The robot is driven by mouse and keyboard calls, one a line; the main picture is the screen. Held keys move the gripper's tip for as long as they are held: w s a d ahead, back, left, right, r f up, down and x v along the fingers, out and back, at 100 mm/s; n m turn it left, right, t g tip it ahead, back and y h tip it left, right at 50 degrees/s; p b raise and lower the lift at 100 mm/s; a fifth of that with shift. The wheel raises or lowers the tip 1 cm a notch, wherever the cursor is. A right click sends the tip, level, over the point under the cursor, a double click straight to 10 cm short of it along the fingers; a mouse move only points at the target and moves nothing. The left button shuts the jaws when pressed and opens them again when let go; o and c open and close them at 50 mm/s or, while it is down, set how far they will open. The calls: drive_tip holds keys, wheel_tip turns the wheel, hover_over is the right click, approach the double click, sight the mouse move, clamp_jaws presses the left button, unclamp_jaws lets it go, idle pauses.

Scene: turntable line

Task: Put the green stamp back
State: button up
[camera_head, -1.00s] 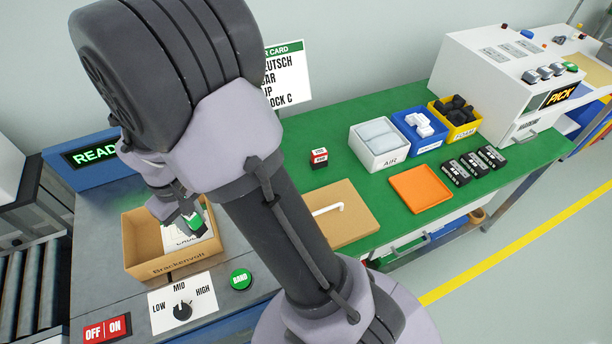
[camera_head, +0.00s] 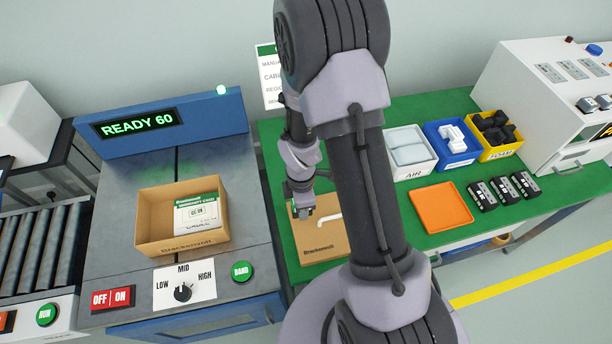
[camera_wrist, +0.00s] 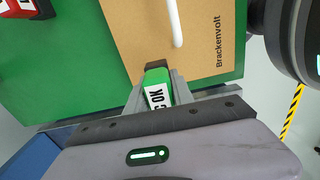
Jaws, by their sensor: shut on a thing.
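My gripper (camera_wrist: 162,95) is shut on the green stamp (camera_wrist: 157,90), which has a white label ending in "OK" and a dark end. A red stamp (camera_wrist: 20,20) shows at the upper left of the wrist view. In the head view my arm hides the spot behind it.
An open carton (camera_head: 165,243) with a printed white-and-green packet (camera_head: 197,213) stands on the grey machine at left. An orange tray (camera_head: 441,208), bins for AIR (camera_head: 411,168) and foam (camera_head: 496,150), and several black devices are right of my arm. Bare green table lies between.

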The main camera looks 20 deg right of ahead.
drive_tip(key=w+d+b, duration=0.1)
drive_tip(key=w+d, duration=0.1)
drive_tip(key=w, duration=0.2)
drive_tip(key=w+d+f+b, duration=0.1)
drive_tip(key=w+d, duration=0.1)
drive_tip(key=w, duration=0.3)
drive_tip(key=w+d+f+b, duration=0.1)
drive_tip(key=w+d, duration=0.1)
drive_tip(key=w, duration=0.3)
drive_tip(key=shift+w+d+f, duration=0.15)
drive_tip(key=shift+d+f, duration=0.05)
drive_tip(key=shift+d, duration=0.2)
wheel_tip(320, 180, down, 3)
drive_tip(key=shift+f+b, duration=0.15)
drive_tip(key=shift+b, duration=0.8)
drive_tip(key=o, duration=1)
drive_tip(key=shift+o, duration=0.2)
